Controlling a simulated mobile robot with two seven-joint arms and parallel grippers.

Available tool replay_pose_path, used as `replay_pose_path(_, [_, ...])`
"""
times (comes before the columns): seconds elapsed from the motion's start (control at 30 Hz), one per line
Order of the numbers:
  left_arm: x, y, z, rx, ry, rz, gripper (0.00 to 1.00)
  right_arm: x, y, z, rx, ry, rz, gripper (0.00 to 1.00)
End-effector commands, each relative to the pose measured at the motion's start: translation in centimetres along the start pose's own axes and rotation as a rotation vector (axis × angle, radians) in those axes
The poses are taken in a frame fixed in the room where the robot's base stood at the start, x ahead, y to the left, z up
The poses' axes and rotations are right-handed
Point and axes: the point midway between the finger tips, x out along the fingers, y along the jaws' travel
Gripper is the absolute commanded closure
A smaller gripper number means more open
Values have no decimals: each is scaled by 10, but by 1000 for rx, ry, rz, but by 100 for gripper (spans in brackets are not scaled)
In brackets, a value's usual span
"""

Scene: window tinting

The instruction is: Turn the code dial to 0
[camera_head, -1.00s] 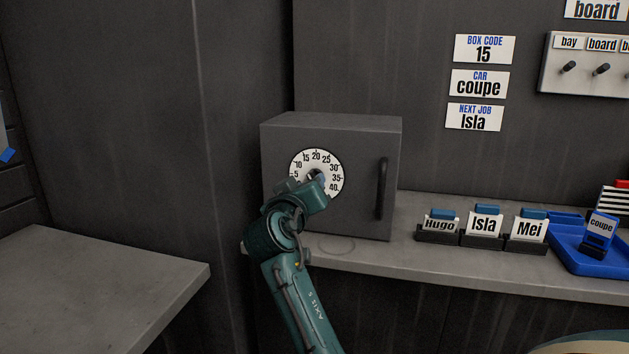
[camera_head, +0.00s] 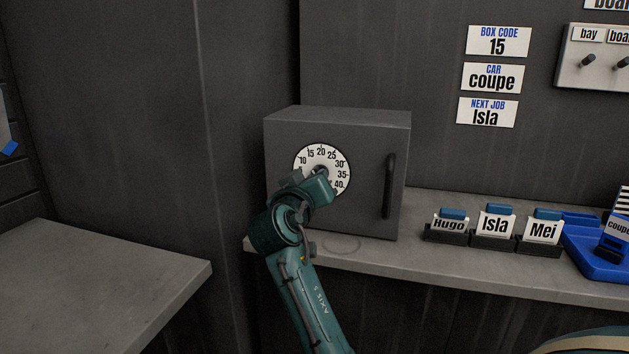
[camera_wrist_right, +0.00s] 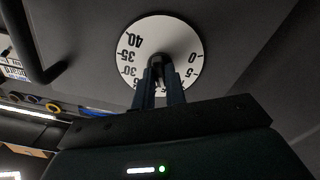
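The code dial (camera_head: 341,180) is a round white face with numbers from 0 to 40, on the front of a grey box (camera_head: 370,205). My right gripper (camera_head: 321,174) reaches up to the dial's centre and covers its lower left part in the head view. In the right wrist view the dial (camera_wrist_right: 190,40) appears upside down, with 0 and 5 at the right and 35 and 40 at the left. There my right gripper's two fingers (camera_wrist_right: 160,72) close around the dark central knob (camera_wrist_right: 158,62). Where the knob points is hidden. My left gripper is in neither current view.
The box has a dark vertical handle (camera_head: 389,186) at its right and stands on a grey shelf (camera_head: 400,257). A wall card (camera_head: 498,41) reads "BOX CODE 15". Name cards Hugo, Isla and Mei (camera_head: 543,230) stand right of the box, beside a blue tray (camera_head: 590,262).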

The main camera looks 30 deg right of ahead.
Motion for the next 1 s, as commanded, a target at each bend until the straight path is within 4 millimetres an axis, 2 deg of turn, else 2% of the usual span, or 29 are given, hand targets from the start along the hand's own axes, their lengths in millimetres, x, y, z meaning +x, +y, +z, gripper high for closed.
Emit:
replay_pose_path(0.03, [0, 0, 0, 0, -1, 0, 100, 0, 0, 0, 0, 0, 0, 92])
replay_pose_path(0.13, [0, 0, 0, 0, -1, 0, 100, 0, 0, 0, 0, 0, 0, 100])
replay_pose_path(0.57, [-2, 2, -3, -7, -15, 4, 100, 0, 1, -2, -41, 0, 0, 100])
replay_pose_path(0.73, [0, 6, -1, -19, -61, 13, 100, 0, 2, -4, -128, 0, -1, 100])
replay_pose_path(0.83, [11, 10, -1, -32, -90, 24, 100, 0, 3, -5, -205, -1, 0, 100])
replay_pose_path(1.0, [18, 16, -1, -53, -154, 43, 100, 0, 4, -6, -360, 0, 0, 100])
